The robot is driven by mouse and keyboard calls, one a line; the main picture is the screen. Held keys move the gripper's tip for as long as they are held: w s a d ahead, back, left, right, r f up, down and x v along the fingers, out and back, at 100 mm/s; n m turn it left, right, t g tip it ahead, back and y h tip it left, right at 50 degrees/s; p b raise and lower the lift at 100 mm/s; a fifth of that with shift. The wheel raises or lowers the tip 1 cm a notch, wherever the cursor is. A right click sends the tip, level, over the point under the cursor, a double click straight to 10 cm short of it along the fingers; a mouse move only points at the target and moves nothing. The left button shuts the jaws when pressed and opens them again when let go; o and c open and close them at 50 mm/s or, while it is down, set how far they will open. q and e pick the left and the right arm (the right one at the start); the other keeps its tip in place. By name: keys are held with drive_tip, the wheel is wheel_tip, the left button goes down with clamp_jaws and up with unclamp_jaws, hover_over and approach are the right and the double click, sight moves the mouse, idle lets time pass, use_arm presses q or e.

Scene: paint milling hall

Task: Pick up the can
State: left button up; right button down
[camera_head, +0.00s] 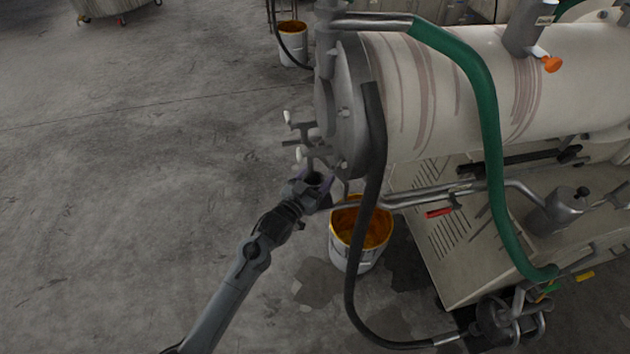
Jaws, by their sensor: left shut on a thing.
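My left gripper (312,184) is in the middle of the view, beside the end of the milling machine. The gripper is up and to the left of a white bucket (340,256) with orange-yellow paint inside, which stands on the floor. My right gripper is not in view.
The milling machine (420,90) fills the right side, with a tap and valve handles (300,135) near my gripper. A black hose (376,150) and a green hose (487,110) hang from it. Another paint bucket (293,50) stands behind.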

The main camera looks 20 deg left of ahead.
use_arm(q)
drive_tip(key=shift+r, duration=0.2)
drive_tip(key=shift+r, duration=0.15)
drive_tip(key=shift+d+p+v, duration=0.45)
drive_tip(key=shift+p+v, duration=1)
drive_tip(key=shift+v, duration=7.25)
drive_tip(key=s+r+n+y+p, duration=0.1)
drive_tip(key=s+r+y+p, duration=0.1)
drive_tip(key=r+p, duration=1.4)
drive_tip(key=s+r+n+y+p, duration=0.1)
drive_tip(key=s+r+p, duration=0.1)
drive_tip(key=r+p, duration=1.3)
drive_tip(key=p, duration=0.2)
drive_tip(key=shift+d+r+y+p, duration=0.2)
drive_tip(key=shift+r+y+p, duration=0.15)
drive_tip(key=shift+y+p, duration=0.05)
